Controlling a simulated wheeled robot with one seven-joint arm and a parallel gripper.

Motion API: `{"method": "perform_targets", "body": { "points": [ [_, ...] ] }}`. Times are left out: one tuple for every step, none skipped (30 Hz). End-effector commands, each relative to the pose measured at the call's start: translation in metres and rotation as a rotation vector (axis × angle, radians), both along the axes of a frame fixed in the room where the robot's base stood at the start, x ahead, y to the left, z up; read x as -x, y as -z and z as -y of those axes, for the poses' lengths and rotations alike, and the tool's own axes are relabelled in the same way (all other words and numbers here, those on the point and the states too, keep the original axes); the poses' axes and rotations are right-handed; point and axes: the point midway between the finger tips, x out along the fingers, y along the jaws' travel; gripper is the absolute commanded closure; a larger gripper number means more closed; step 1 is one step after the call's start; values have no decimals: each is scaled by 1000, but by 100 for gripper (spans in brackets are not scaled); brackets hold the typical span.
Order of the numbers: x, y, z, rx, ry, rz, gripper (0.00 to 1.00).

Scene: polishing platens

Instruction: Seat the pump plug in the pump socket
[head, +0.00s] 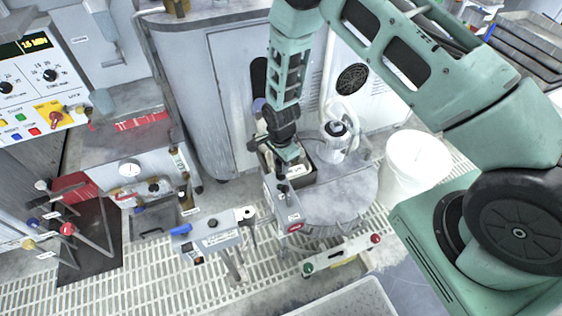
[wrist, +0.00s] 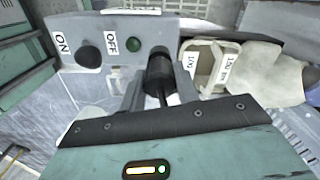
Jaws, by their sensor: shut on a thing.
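My gripper (wrist: 158,92) is shut on a black plug (wrist: 160,68) in the wrist view, with a dark cable running back from it toward my palm. The plug overlaps the right end of a grey control box (wrist: 100,55) with ON and OFF labels, a black knob and a green lamp. The socket is not clearly visible, and I cannot tell whether the plug's tip touches the box. In the head view, my gripper (head: 287,172) points down over the upper end of a grey box (head: 283,203); the plug is too small to make out there.
A compartmented tray (wrist: 211,62) with number labels is just right of the plug. A white bucket (head: 415,165) stands to the right. A slatted floor (head: 140,270) lies in front.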

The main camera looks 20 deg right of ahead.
Motion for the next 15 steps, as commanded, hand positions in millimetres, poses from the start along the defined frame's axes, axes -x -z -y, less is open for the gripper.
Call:
{"method": "perform_targets", "body": {
  "points": [
    [0,2,0,0,0,0,92],
    [0,3,0,0,0,0,92],
    [0,4,0,0,0,0,92],
    [0,5,0,0,0,0,92],
    [0,5,0,0,0,0,92],
    [0,6,0,0,0,0,92],
    [0,7,0,0,0,0,92],
    [0,8,0,0,0,0,92],
    [0,9,0,0,0,0,92],
    [0,9,0,0,0,0,92],
    [0,10,0,0,0,0,92],
    [0,11,0,0,0,0,92],
    [0,12,0,0,0,0,92],
    [0,13,0,0,0,0,92],
    [0,13,0,0,0,0,92]
  ]
}}
